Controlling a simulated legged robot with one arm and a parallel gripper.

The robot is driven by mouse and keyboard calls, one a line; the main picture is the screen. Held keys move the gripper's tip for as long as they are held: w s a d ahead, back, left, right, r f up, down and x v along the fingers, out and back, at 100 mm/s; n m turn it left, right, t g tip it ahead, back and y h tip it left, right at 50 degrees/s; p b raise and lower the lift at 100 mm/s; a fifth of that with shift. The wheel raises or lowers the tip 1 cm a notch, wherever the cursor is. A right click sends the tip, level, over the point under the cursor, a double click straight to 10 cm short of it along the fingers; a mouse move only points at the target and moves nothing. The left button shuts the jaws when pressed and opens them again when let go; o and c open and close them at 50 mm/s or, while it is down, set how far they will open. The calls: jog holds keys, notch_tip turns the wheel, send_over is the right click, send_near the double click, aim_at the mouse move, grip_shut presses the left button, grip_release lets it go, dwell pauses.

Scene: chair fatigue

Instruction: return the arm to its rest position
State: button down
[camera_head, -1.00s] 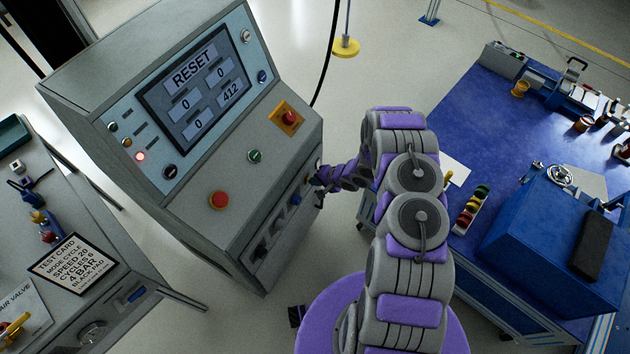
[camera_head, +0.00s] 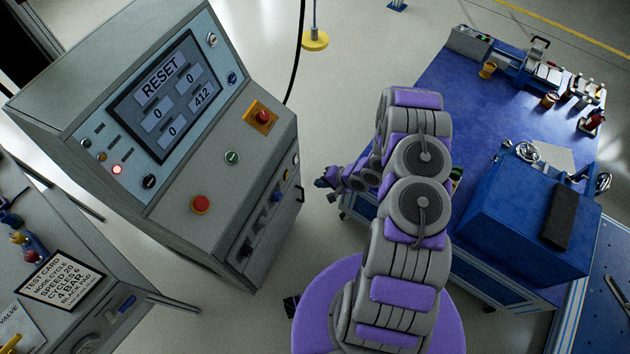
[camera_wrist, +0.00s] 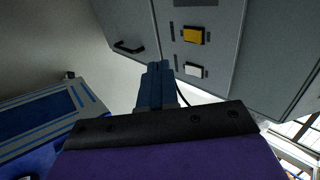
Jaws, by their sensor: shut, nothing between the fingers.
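My arm is purple and grey and rises in the middle of the head view, bent over with its wrist pointing left. My gripper (camera_head: 325,183) is at the wrist's left end, in the gap between the grey control console (camera_head: 250,190) and the blue workbench. It is apart from the console's front. In the wrist view my gripper (camera_wrist: 157,75) shows as two blue fingers pressed together, shut with nothing between them. Beyond them is a grey cabinet face with a yellow switch (camera_wrist: 193,35), a white switch (camera_wrist: 193,70) and a black handle (camera_wrist: 128,47).
The console screen (camera_head: 170,95) reads RESET. The blue workbench (camera_head: 440,95) on the right carries a blue machine (camera_head: 520,215) and small parts. A grey table with a test card (camera_head: 60,280) is at lower left. Open floor (camera_head: 345,110) lies between console and bench.

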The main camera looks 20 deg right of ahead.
jog(key=w+d+r+n+h, duration=0.2)
jog(key=w+d+r+h, duration=0.25)
jog(key=d+r, duration=0.65)
jog(key=s+d+r+n+g+h, duration=0.15)
jog(key=s+r, duration=0.25)
jog(key=r, duration=0.5)
jog(key=s+r+g+h, duration=0.1)
jog(key=s+r+h, duration=0.2)
jog(key=r, duration=0.7)
jog(key=s+a+r+n+g+y, duration=0.1)
jog(key=s+a+r, duration=0.4)
jog(key=s, duration=0.5)
jog(key=s+a+r+n+g, duration=0.2)
jog(key=s+a+r, duration=0.3)
jog(key=s, duration=0.5)
jog(key=s+a+r+n+g+y, duration=0.1)
jog(key=s+a+r+g, duration=0.1)
jog(key=s+a+r, duration=0.4)
jog(key=s+a, duration=0.1)
jog(key=s, duration=0.4)
jog(key=shift+a+n+y, duration=0.3)
jog(key=shift+a+n, duration=0.05)
